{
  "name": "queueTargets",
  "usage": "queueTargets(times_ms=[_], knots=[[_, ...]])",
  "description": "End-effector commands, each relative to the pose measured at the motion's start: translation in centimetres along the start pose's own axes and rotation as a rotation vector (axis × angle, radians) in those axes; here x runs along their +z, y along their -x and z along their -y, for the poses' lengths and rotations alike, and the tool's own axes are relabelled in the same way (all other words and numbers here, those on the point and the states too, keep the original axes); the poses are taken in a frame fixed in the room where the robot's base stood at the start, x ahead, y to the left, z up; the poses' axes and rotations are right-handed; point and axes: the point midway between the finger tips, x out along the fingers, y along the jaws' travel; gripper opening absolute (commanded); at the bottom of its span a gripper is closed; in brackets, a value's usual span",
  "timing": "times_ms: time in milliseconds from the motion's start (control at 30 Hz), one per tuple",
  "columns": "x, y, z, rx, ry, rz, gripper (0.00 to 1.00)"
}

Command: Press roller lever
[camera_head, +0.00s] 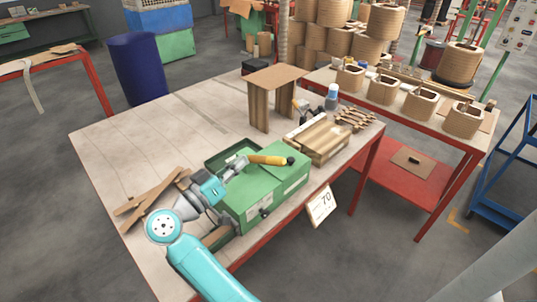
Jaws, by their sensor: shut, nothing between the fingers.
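The green machine box (262,193) stands near the front edge of the wooden table. A yellow bar with a dark knob at its right end, apparently the roller lever (268,160), lies roughly level across its top. My gripper (241,163) is at the lever's left end, and its fingers look shut and empty. I cannot tell whether the fingertips touch the lever. My arm comes from the lower left and hides part of the machine's left side.
The table (120,150) is clear at the back left. Wooden strips (150,195) lie left of my gripper. A wooden block (318,140) and a brown stand (270,100) are behind the machine. A card marked 70 (321,206) hangs at the front edge.

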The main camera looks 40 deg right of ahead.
Motion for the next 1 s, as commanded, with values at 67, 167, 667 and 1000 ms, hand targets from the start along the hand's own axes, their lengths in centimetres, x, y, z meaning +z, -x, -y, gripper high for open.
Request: queueTargets(times_ms=[67,167,667,1000], knots=[[0.0,0.0,0.0,0.0,0.0,-0.001,0.0],[0.0,-0.1,0.0,0.001,0.0,-0.001,0.0],[0.1,-7.3,-0.1,0.004,-0.001,0.0,0.0],[2.5,-9.2,0.0,0.0,0.002,-0.002,0.0]])
